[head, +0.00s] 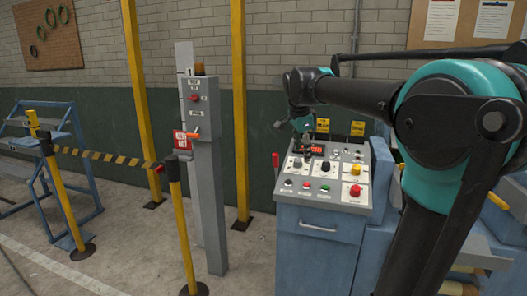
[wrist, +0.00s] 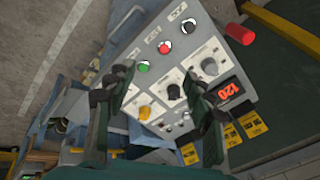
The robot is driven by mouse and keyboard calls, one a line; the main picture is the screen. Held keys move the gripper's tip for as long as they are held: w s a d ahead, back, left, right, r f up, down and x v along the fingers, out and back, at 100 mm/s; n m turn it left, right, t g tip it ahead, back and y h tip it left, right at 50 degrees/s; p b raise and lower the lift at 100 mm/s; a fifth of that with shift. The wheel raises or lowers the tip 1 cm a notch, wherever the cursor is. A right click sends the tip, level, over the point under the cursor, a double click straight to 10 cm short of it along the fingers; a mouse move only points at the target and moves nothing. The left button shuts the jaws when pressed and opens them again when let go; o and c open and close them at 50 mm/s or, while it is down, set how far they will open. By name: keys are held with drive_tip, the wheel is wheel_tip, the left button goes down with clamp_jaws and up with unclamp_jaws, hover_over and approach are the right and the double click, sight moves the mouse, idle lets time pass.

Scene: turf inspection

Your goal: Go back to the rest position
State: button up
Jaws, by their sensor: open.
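My gripper (head: 304,142) is above the back part of the control panel (head: 330,170), and my arm reaches in from the right. In the wrist view my gripper (wrist: 160,82) has its two dark fingers spread apart over the panel, with nothing held between them. The panel carries a black knob (wrist: 174,91), a yellow knob (wrist: 145,112), another dark knob (wrist: 209,66), a red button (wrist: 164,47) and a green button (wrist: 143,67). A red-lit display (wrist: 231,90) reads 120. I cannot tell whether a finger touches the panel.
A red handle (head: 275,160) sticks up at the console's left side. A grey post (head: 205,165) with a red tag stands left of it. Further left are a yellow-black barrier tape (head: 105,157) and blue steps (head: 60,150). Floor between post and console is clear.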

drive_tip(key=s+d+f+n+y, duration=0.1)
drive_tip(key=s+d+f+n, duration=0.1)
drive_tip(key=s+f+n, duration=0.5)
drive_tip(key=s+d+f+n, duration=0.3)
drive_tip(key=s+f+n, duration=0.4)
drive_tip(key=s+f, duration=1.1)
wheel_tip(320, 180, down, 7)
drive_tip(key=shift+s+d+r+n+y, duration=0.1)
drive_tip(key=shift+s+d+n+y, duration=0.15)
drive_tip(key=shift+d+n+y, duration=0.15)
